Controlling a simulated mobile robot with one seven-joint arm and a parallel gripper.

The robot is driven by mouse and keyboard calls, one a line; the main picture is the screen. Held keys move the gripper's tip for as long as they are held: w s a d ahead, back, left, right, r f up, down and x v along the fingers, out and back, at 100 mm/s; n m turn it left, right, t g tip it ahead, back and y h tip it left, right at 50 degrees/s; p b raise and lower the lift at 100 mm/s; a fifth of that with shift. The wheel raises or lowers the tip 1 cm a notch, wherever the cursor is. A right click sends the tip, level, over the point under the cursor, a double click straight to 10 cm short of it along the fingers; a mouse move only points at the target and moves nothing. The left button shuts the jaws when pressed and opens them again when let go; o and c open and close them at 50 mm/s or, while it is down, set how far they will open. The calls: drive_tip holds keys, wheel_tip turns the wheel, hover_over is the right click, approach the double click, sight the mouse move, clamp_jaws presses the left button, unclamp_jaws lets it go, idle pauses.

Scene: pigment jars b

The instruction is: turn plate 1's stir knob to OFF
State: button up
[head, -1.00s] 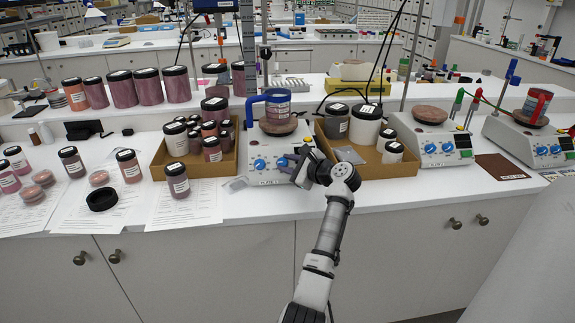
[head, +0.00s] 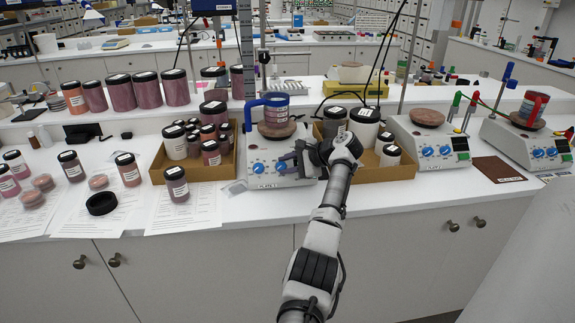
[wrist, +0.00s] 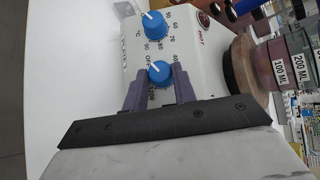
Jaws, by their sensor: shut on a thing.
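Plate 1 (head: 268,181) is a white hotplate with two blue knobs on its front, standing between two cardboard trays. My gripper (head: 288,163) reaches its right-hand knob from the right. In the wrist view, my gripper's purple fingers (wrist: 159,78) are shut on that blue stir knob (wrist: 159,71), one on each side. Its white pointer line points to the upper left, close to the OFF print (wrist: 149,60). The other blue knob (wrist: 153,25), with a °C mark beside it, stands free above it in the wrist view. The gripper partly hides the panel's lower part.
Two more hotplates stand to the right, the nearer one (head: 430,145) with a brown top. The bench front edge below plate 1 is clear.

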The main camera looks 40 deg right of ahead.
idle(0.3)
drive_tip(key=o, duration=1)
drive_tip(key=b+v, duration=0.3)
drive_tip(key=v, duration=1)
drive_tip(key=shift+s+d+r+b, duration=0.15)
drive_tip(key=shift+s+b, duration=0.15)
drive_tip(key=shift+b, duration=0.05)
